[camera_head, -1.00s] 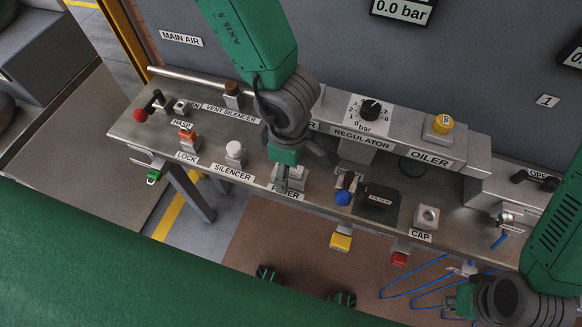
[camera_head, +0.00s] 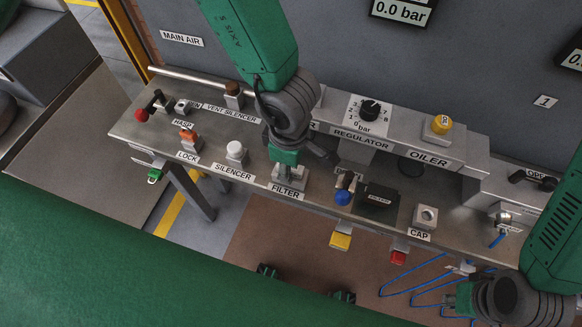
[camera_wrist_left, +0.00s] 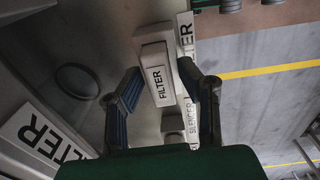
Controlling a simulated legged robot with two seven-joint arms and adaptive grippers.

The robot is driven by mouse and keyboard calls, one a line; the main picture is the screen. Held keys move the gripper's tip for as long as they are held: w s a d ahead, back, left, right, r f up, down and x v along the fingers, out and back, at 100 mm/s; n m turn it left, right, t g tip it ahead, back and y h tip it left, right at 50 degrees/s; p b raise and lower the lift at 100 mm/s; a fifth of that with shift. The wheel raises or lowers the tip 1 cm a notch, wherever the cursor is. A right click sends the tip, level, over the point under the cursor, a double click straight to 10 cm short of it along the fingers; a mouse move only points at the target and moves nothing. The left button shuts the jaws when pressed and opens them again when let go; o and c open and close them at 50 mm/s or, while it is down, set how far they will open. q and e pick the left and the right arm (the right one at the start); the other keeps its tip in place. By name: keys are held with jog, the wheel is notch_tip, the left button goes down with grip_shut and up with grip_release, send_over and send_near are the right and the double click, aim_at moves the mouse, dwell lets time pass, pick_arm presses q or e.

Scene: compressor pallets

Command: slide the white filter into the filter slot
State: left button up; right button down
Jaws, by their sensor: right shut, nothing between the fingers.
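The white filter (camera_wrist_left: 153,62), a pale block with a FILTER label on its face, lies between my left fingertips in the left wrist view. The gripper hides the slot opening, so I cannot tell how deep the filter sits. My right gripper (camera_head: 455,297) is at the lower right, shut and empty.
A white silencer (camera_head: 235,152) stands to the left and a blue-knobbed part (camera_head: 344,195) to the right. Beyond are a black box (camera_head: 378,203) and the CAP fitting (camera_head: 425,215). The regulator knob (camera_head: 369,109) is behind. Blue hose hangs near my right gripper.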

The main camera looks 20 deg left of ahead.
pick_arm(q)
grip_shut()
jog(key=shift+s+r+p, duration=0.1)
jog(key=shift+r+p, duration=2.9)
jog(key=shift+p, duration=0.55)
jog(key=shift+r+p, duration=0.3)
jog(key=shift+p, duration=0.3)
